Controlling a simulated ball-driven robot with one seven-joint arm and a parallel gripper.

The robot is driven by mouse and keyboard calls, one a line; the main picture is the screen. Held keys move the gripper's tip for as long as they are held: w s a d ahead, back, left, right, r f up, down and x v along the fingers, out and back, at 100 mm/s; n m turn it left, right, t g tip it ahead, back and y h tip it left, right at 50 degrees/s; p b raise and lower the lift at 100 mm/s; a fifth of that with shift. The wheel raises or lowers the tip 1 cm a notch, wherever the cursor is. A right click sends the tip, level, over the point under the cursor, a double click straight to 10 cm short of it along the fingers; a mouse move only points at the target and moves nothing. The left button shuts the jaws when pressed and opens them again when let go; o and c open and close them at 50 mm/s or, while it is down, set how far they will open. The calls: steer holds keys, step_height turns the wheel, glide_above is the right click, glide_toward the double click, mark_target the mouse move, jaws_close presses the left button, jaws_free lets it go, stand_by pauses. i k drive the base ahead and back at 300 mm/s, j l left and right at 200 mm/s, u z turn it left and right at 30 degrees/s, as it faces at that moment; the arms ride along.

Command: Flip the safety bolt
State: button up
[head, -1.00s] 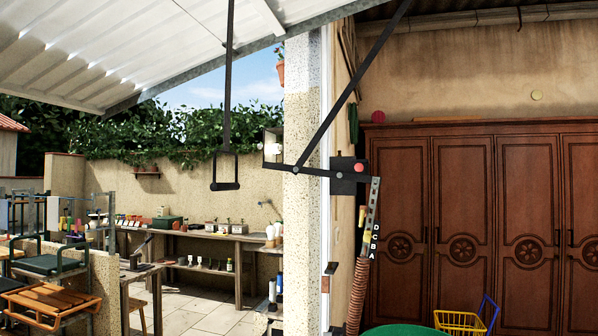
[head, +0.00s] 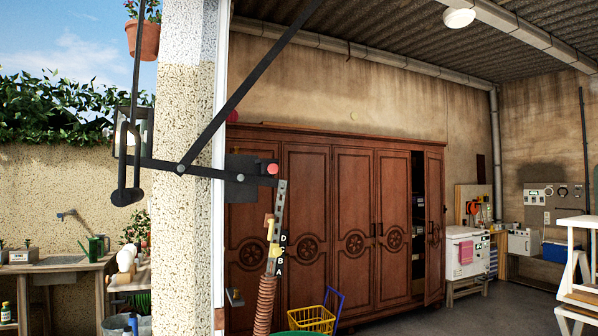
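A dark pivoting door arm (head: 214,172) crosses the speckled pillar in the middle left of the head view. At its right end is a dark plate (head: 240,187) with a red knob (head: 272,169). A perforated metal strip (head: 280,202) hangs from that end, with the letters D, C, B, A beside it. A small yellow-tan piece (head: 269,224) sits at the strip, above a rust-coloured coil spring (head: 264,305). I cannot tell which small part is the safety bolt. A dark hanging bar with a loop (head: 127,165) is left of the pillar. My gripper is not in view.
The speckled pillar (head: 181,255) stands left of the mechanism. A wooden wardrobe (head: 350,220) is behind it, with one right-hand door ajar. A yellow basket (head: 312,319) and a green rim are low in front.

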mark_target(273, 169)
steer(key=u, duration=0.4)
steer(key=i+l, duration=0.25)
steer(key=i, duration=0.25)
steer(key=i+l+z, duration=0.1)
steer(key=i+l, duration=0.15)
steer(key=i, duration=0.3)
